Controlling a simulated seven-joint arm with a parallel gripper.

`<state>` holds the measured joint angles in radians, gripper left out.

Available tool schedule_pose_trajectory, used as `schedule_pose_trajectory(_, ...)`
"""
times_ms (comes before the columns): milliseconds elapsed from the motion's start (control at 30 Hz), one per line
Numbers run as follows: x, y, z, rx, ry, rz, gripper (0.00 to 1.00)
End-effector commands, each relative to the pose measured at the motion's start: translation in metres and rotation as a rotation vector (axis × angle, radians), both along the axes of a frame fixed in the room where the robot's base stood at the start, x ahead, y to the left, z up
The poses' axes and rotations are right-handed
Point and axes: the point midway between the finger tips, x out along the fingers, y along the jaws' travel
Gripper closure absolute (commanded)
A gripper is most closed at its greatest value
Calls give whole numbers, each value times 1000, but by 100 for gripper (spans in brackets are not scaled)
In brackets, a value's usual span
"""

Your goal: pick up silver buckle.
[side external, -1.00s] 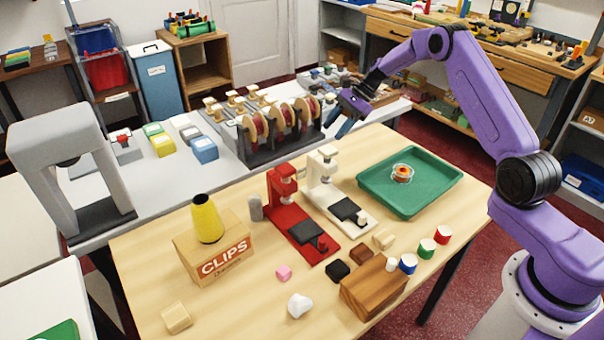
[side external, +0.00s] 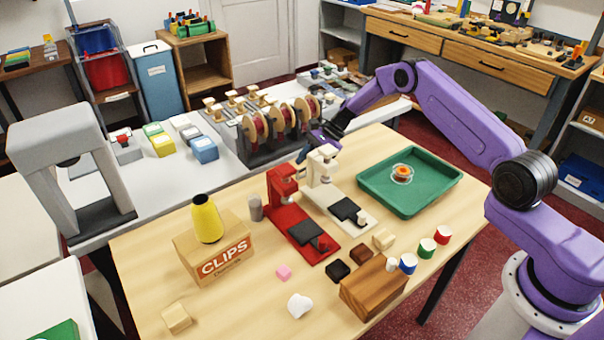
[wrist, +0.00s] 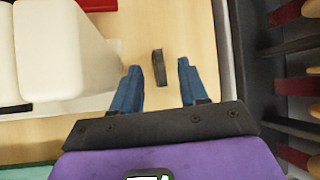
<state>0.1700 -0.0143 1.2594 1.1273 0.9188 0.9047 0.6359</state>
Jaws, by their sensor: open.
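A small dark grey, metallic-looking piece (wrist: 159,68), which I take to be the silver buckle, lies on the wooden table. In the wrist view it shows as a narrow upright shape between my two blue fingertips, slightly nearer the left one. It is hidden in the side view, behind the white press and my gripper. My gripper (side external: 304,156) is open and empty, low behind the white press at the table's far edge. In the wrist view its fingers (wrist: 158,72) are spread apart on either side of the piece; the height left above it is unclear.
The white press (side external: 322,168) stands close beside my gripper, with the red press (side external: 283,182) beyond it. The spool rack (side external: 262,152) is close on the other side. A green tray (side external: 437,199) sits at the right; a grey cylinder (side external: 255,208) stands left of the red press.

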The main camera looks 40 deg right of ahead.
Motion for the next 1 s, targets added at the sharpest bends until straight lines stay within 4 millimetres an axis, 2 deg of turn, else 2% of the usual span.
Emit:
schedule_pose_trajectory(133, 3, 8, -11, 1, 0, 0, 56)
schedule_pose_trajectory(400, 3, 9, -12, 0, -1, -1, 56)
schedule_pose_trajectory(533, 3, 9, -12, 0, -1, -1, 99)
schedule_pose_trajectory(1000, 3, 9, -10, 0, 1, -1, 100)
